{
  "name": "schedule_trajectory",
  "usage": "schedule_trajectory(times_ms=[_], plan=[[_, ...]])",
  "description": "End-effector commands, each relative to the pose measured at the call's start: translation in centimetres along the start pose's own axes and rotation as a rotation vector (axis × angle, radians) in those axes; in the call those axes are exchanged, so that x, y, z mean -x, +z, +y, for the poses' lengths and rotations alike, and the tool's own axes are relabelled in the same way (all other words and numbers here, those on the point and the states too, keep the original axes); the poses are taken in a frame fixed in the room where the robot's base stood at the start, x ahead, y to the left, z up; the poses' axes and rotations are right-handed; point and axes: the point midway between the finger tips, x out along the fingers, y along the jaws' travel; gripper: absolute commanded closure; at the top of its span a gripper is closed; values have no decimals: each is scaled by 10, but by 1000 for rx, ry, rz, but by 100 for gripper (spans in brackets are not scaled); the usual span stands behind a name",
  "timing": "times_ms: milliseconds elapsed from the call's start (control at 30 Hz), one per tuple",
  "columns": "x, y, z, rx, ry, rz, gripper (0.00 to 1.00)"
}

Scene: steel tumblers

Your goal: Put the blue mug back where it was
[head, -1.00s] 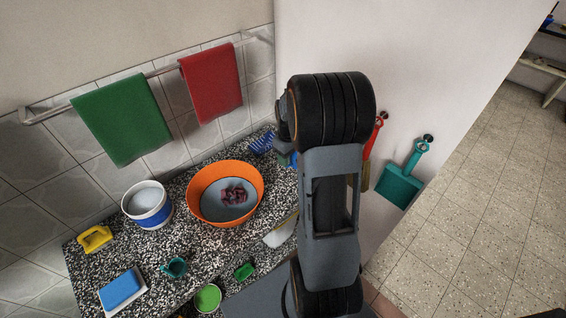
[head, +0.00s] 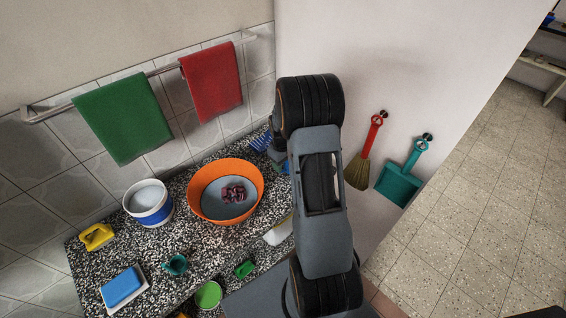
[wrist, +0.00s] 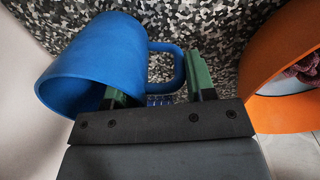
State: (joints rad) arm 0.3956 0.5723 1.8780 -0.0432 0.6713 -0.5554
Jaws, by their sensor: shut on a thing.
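The blue mug (wrist: 92,62) is large at the upper left of the wrist view, its open mouth towards the lower left and its handle to the right. My gripper (wrist: 158,88) has its green fingertips on either side of the handle and is shut on the mug; the exact contact is partly hidden. The speckled counter shows behind the mug; I cannot tell whether the mug touches it. In the head view my arm hides most of the gripper and mug beside the wall.
An orange basin (head: 226,192) with a dark red cloth stands close left of my arm; its rim also shows in the wrist view (wrist: 262,80). A blue ridged item (head: 261,142) lies at the back.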

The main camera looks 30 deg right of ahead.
Motion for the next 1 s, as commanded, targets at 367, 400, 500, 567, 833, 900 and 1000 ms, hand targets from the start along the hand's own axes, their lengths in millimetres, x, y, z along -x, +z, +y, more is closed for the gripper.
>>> schedule_trajectory(times_ms=[367, 400, 500, 567, 833, 900, 1000], plan=[[-3, 0, 0, 0, 0, 0, 36], [-3, 0, 0, 0, 0, 0, 32], [-3, 0, 0, 0, 0, 0, 24], [-3, 0, 0, 0, 0, 0, 24], [4, 0, 0, 0, 1, 1, 24], [13, -1, 1, 0, 3, 4, 24], [30, -1, 0, 0, 3, 5, 24]])
